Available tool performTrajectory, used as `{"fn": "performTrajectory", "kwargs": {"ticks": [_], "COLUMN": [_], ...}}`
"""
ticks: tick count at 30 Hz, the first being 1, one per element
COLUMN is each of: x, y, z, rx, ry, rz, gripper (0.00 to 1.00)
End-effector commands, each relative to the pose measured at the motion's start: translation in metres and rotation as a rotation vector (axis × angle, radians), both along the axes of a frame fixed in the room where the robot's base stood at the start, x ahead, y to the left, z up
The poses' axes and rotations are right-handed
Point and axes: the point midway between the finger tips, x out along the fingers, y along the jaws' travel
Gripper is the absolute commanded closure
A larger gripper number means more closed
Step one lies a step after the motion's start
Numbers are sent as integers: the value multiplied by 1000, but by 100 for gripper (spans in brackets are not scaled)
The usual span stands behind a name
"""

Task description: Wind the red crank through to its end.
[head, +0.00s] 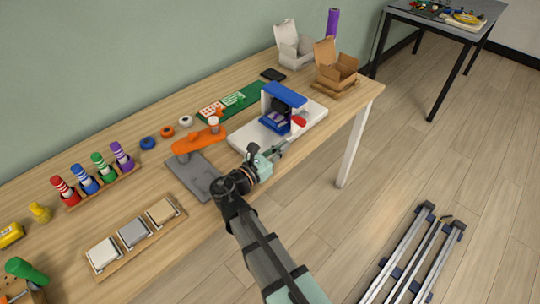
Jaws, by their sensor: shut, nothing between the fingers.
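A blue upright machine (284,91) stands on a white base plate (254,137) near the middle of the table. A small red part (299,121), which looks like the crank, sticks out on its right side. How the crank joins the machine is too small to tell. My gripper (282,148) is shut and empty at the front edge of the white base, just below and left of the red part and apart from it.
An orange arm with a white-topped knob (199,139) sits on a grey plate (190,178) left of my gripper. A green board (243,98) lies behind. An open cardboard box (336,70) stands at the right end. The table's front edge runs below my gripper.

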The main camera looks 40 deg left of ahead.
Motion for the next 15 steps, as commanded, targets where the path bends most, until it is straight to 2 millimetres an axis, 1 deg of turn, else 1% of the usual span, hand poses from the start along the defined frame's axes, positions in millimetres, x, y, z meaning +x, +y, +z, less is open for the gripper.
{"fn": "performTrajectory", "kwargs": {"ticks": [1, 2, 6, 10, 15], "x": [11, 16, 30, 38, 42], "y": [0, 0, 0, 0, 0], "z": [1, 1, 17, 25, 30], "rx": [0, 0, 3, 2, 1], "ry": [0, 0, 0, 1, 1], "rz": [-2, -2, -1, 0, 1], "gripper": [100, 100, 100, 100, 100]}}
